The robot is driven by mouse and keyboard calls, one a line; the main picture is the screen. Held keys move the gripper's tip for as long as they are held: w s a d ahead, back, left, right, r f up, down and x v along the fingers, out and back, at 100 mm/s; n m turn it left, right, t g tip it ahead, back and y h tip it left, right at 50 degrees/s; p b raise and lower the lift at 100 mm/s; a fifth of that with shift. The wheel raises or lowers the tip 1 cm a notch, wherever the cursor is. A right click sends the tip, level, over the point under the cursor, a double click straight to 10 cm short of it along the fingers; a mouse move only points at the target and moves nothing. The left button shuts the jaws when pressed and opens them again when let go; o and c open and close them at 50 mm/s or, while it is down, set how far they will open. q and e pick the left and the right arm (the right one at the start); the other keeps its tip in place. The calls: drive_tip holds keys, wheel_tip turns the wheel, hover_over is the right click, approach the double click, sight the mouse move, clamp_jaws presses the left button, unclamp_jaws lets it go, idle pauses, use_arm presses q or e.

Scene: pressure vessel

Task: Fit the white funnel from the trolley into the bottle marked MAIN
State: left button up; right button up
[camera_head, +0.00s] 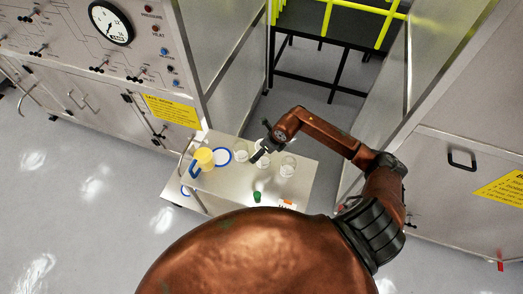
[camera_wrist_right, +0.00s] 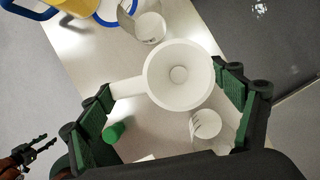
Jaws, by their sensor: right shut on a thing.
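The white funnel (camera_wrist_right: 188,75) is between the green-padded fingers of my right gripper (camera_wrist_right: 165,110) in the right wrist view. Its wide mouth faces the camera, and its side tab meets the left finger. In the head view my right gripper (camera_head: 260,153) is over the trolley (camera_head: 225,182), among the clear bottles. One clear bottle (camera_head: 288,166) stands to its right and another (camera_head: 240,156) to its left. A bottle (camera_wrist_right: 207,126) shows below the funnel in the wrist view. The MAIN marking cannot be read. My left gripper (camera_wrist_right: 38,150) is open and empty at the wrist view's lower left.
A yellow jug (camera_head: 204,158) with a blue handle and a blue-rimmed disc (camera_head: 222,156) are at the trolley's left. A green cap (camera_head: 257,197) and an orange-labelled white item (camera_head: 287,204) lie near its front. Steel cabinets flank the trolley.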

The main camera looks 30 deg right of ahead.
drive_tip(key=shift+f, duration=0.1)
idle(0.3)
drive_tip(key=o, duration=1.1)
drive_tip(key=v, duration=1.2)
